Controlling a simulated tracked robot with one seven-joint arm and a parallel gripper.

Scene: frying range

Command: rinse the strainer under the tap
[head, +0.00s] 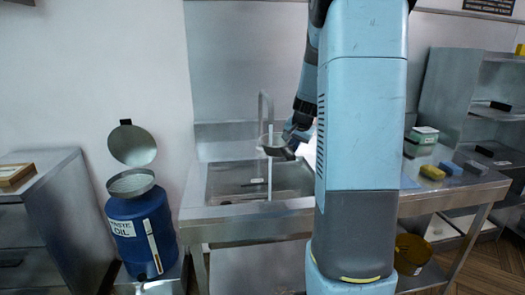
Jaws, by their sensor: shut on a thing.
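My gripper (291,142) is above the sink (225,190), at the end of my arm coming down from the right. It is shut on the strainer (272,142), which shows as a small, partly see-through round shape with a dark part below. The tap (265,105) is a tall curved metal spout behind and above the strainer. A thin pale stream of water (269,178) runs down into the basin just below the strainer. The strainer is in line with the spout and the stream. The fingertips and the grip on the strainer are too small to see clearly.
A blue waste oil drum (143,235) with its lid (132,146) raised stands left of the sink. My column hides the counter's middle.

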